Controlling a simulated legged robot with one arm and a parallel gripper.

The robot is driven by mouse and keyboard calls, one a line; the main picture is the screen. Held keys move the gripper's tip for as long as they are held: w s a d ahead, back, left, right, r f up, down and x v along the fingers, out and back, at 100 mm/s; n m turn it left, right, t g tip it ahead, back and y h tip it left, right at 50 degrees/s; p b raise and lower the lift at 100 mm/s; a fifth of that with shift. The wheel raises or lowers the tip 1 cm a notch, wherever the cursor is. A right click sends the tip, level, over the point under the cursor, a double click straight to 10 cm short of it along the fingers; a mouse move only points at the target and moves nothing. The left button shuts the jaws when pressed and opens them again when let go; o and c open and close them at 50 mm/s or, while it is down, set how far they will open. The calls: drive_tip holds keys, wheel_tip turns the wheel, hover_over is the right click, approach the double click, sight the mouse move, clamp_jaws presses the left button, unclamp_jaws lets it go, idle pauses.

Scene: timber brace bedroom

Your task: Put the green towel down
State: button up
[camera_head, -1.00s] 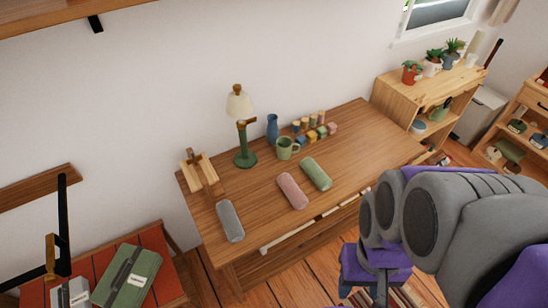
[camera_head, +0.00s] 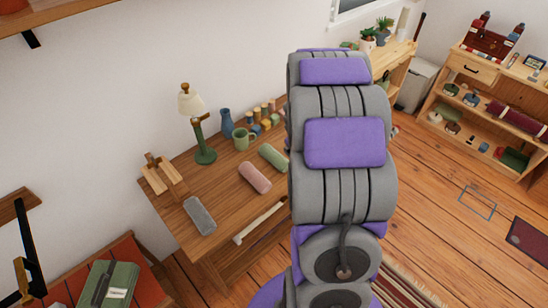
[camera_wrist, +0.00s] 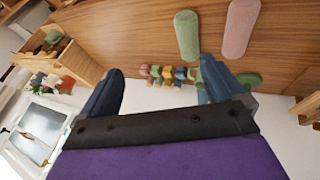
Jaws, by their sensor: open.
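The green towel (camera_head: 272,157) is a rolled bundle lying on the wooden desk (camera_head: 222,181), just right of a pink rolled towel (camera_head: 255,177). My arm covers the desk just right of it in the head view. In the wrist view the green towel (camera_wrist: 187,36) lies on the desk top, beside the pink one (camera_wrist: 240,28). My gripper (camera_wrist: 157,88) is open there, with its two blue-grey fingers wide apart and nothing held between them. The towel is apart from both fingers. My gripper is hidden behind my arm in the head view.
A grey rolled towel (camera_head: 200,215), a green lamp (camera_head: 200,125), a blue vase (camera_head: 226,122), a green mug (camera_head: 243,139) and several small coloured blocks stand on the desk. A low shelf (camera_head: 492,95) is at right. Wooden floor (camera_head: 435,190) is largely clear there.

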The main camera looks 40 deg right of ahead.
drive_tip(key=w+d+f+t, duration=0.1)
drive_tip(key=d+f, duration=0.4)
drive_tip(key=t+y, duration=0.5)
drive_tip(key=t, duration=0.3)
approach(281, 165)
drive_tip(key=s+d, duration=0.3)
drive_tip(key=s, duration=0.2)
drive_tip(key=shift+n, duration=0.3)
drive_tip(key=b+x, duration=0.1)
drive_tip(key=x, duration=1)
drive_tip(key=shift+w+f, duration=0.15)
drive_tip(key=shift+w, duration=0.15)
drive_tip(key=shift+a+r+b+x, duration=0.15)
drive_tip(key=shift+b+x, duration=0.1)
drive_tip(key=shift+x, duration=0.6)
drive_tip(key=shift+a+b+x, duration=0.15)
drive_tip(key=shift+b+x, duration=0.1)
drive_tip(key=shift+x, duration=0.65)
drive_tip(key=shift+a+r+b+x, duration=0.1)
drive_tip(key=shift+a+b+x, duration=0.15)
drive_tip(key=shift+x, duration=0.6)
drive_tip(key=shift+w+d+f, duration=0.1)
drive_tip(key=shift+f, duration=0.05)
drive_tip(key=c, duration=1.2)
